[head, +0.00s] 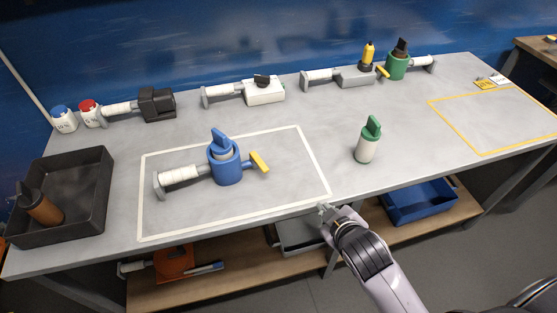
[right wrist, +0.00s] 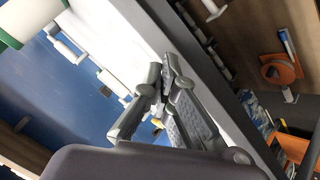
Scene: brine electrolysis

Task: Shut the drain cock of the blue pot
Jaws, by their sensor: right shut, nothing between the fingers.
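The blue pot (head: 226,172) stands upright inside the white-outlined area of the grey table, with a blue fin-shaped piece on top. A white-sleeved side arm (head: 180,175) sticks out to its left. Its drain cock, with a yellow lever (head: 260,162), is on its right side; the lever slants, and I cannot tell whether the cock is open. My right gripper (head: 326,210) is shut and empty at the table's front edge, right of the pot and nearer me, apart from it. Its closed fingers (right wrist: 163,72) show in the right wrist view. My left gripper is not in view.
A white bottle with a green top (head: 366,149) stands right of the outline. A dark tray (head: 103,190) holding a brown bottle (head: 41,207) is at left. Several fittings and a green pot (head: 397,66) line the back. Table between the lever and white bottle is clear.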

